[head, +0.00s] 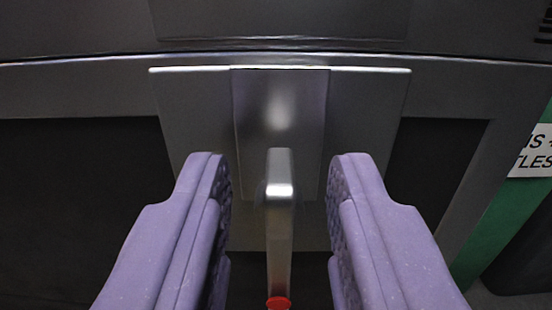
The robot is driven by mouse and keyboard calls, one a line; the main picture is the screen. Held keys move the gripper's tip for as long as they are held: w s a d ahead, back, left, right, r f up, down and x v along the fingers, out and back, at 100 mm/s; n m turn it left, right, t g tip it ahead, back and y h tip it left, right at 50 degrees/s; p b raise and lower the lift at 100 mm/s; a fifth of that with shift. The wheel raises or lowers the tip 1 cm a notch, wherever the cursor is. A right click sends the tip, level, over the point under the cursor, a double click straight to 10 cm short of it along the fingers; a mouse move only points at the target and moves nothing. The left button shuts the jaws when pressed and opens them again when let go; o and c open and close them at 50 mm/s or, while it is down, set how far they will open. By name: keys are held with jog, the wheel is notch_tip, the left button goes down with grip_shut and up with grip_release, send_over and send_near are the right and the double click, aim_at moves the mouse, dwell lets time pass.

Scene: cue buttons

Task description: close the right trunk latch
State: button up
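A metal latch plate (365,105) is fixed to the grey trunk front, just under the lid seam. A narrower raised metal strip (279,100) runs down its middle. A slim metal latch lever (279,215) with a red tip (278,303) points from the plate toward me. My gripper (278,168) has two purple padded fingers, spread apart on either side of the lever. Gaps show between the lever and both fingers, so nothing is held. The lower part of the gripper is cut off by the frame's bottom edge.
The trunk lid (80,25) lies above the seam. Dark recessed panels (80,200) flank the latch plate on both sides. A green object with a white lettered label (535,152) stands at the right edge.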

grip_shut()
